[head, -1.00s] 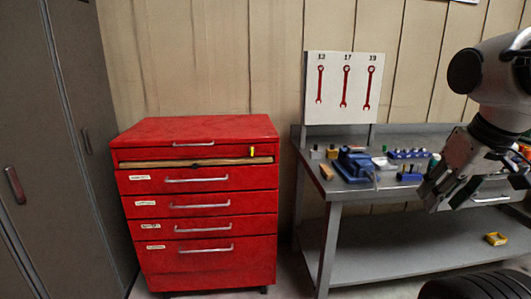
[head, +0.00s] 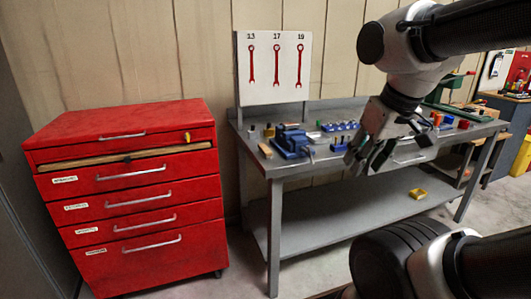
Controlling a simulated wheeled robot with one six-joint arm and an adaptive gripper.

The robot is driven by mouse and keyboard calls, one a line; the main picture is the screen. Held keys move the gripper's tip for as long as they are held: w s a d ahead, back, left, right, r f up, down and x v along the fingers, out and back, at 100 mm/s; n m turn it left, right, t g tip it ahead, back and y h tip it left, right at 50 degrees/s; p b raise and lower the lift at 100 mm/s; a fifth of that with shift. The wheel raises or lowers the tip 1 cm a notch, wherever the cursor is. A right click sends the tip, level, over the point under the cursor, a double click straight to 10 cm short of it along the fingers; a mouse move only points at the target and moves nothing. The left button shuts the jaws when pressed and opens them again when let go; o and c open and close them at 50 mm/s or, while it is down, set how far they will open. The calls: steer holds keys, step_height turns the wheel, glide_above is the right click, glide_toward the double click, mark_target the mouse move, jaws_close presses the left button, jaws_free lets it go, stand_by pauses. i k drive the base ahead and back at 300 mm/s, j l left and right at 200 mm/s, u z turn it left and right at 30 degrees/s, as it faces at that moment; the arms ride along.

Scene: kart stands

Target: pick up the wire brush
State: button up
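I cannot make out the wire brush for certain in the head view. A small tan-brown piece (head: 265,150) lies at the front left of the grey workbench (head: 345,164), but it is too small to identify. My gripper (head: 366,160) hangs in front of the bench, fingers pointing down and left. Its dark fingers look spread apart, with nothing seen between them. It hides part of the bench top and front edge behind it.
A blue vise (head: 291,141) and a row of blue-based small items (head: 340,126) stand on the bench. A red drawer cabinet (head: 130,190) is at left. A black tire (head: 385,262) is in front.

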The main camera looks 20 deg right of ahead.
mark_target(264, 150)
steer(key=i+l, duration=0.2)
steer(key=i, duration=0.2)
steer(key=i+l, duration=0.25)
steer(key=i, duration=0.15)
steer(key=i+l, duration=0.2)
steer(key=i, duration=0.15)
steer(key=u, duration=0.05)
